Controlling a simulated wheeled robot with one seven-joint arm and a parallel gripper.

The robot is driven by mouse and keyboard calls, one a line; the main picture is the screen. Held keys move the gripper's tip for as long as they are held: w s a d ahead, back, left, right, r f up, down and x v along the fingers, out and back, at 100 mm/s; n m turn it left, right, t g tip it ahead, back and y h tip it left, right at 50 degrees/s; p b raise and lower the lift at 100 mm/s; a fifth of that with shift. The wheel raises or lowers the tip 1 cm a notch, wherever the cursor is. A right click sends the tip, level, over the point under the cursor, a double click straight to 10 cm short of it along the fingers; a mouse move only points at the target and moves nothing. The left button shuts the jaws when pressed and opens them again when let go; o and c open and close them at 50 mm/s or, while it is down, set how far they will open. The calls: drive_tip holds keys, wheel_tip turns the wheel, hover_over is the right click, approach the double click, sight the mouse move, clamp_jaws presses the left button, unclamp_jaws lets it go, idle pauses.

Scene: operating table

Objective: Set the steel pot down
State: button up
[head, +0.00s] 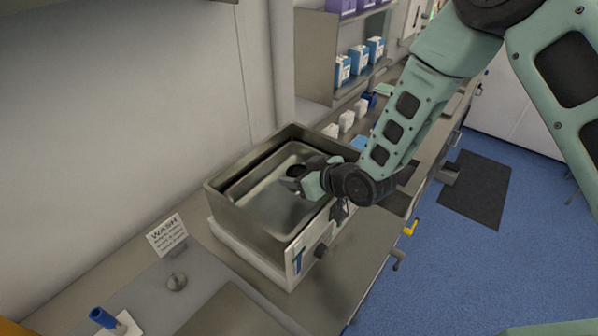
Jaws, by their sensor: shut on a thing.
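My gripper (303,176) is over the open rectangular steel tank (226,206), reaching in from its right side. It is shut on a small dark, round-mouthed thing at its tip, which I take to be the steel pot (296,171). The gripper and wrist hide most of the pot. I cannot tell whether the pot touches the tank floor or hangs above it. The tank's shiny floor shows bare to the left of and below the gripper.
The tank stands on a white base with a knobbed front panel (309,250) on the steel counter (350,275). A WASH sign (167,234) and a blue-handled item (103,318) are at lower left. A shelf (312,62) with boxes and several white containers (346,121) are behind.

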drive_tip(key=shift+f, duration=0.3)
drive_tip(key=shift+f, duration=0.15)
drive_tip(key=shift+f+b, duration=0.3)
drive_tip(key=shift+b, duration=0.25)
drive_tip(key=shift+s+f, duration=0.1)
drive_tip(key=shift+f, duration=0.15)
drive_tip(key=o, duration=1)
drive_tip(key=shift+d, duration=0.1)
drive_tip(key=shift+f, duration=0.1)
drive_tip(key=shift+s, duration=0.1)
